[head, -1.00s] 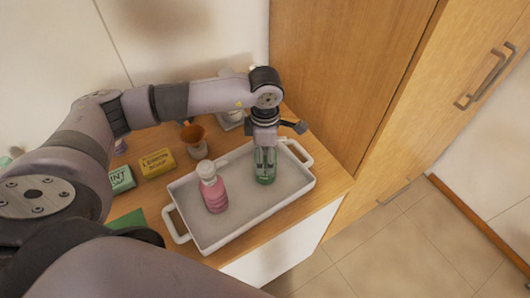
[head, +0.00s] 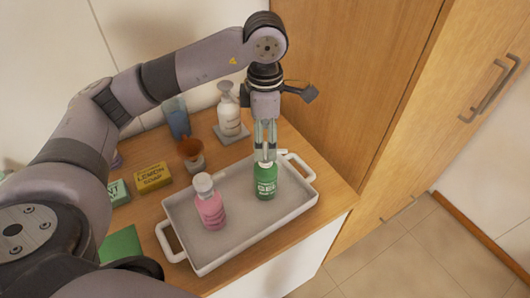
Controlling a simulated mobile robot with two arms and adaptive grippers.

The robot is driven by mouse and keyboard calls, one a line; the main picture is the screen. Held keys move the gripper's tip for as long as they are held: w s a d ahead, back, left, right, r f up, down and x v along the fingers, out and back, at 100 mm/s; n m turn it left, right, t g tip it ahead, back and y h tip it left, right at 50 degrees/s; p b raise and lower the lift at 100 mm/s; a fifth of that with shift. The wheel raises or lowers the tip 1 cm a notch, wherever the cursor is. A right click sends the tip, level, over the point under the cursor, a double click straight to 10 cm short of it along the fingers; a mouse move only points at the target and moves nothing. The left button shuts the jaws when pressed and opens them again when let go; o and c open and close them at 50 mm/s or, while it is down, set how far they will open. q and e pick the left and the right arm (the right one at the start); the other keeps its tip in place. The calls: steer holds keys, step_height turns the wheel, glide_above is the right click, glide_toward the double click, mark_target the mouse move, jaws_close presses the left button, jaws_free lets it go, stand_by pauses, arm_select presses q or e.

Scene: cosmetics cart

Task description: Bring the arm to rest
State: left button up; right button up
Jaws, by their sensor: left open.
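My left arm reaches in from the left, and its gripper (head: 265,148) points down just above a green bottle (head: 266,183). The gripper is open; its fingertips are close to the bottle's white cap, and I cannot tell whether they touch it. The green bottle stands upright in the right part of a white tray (head: 237,241). A pink bottle with a white cap (head: 209,204) stands in the left part of the tray. My right gripper is not in view.
A yellow lemon soap box (head: 153,177), a mint soap box (head: 118,192), a brown cup (head: 192,154), a white pump bottle (head: 229,117) and a blue tumbler (head: 177,117) stand behind the tray. A wooden cabinet (head: 345,75) rises close on the right.

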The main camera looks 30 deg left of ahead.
arm_select(q)
steer(key=shift+r, duration=0.45)
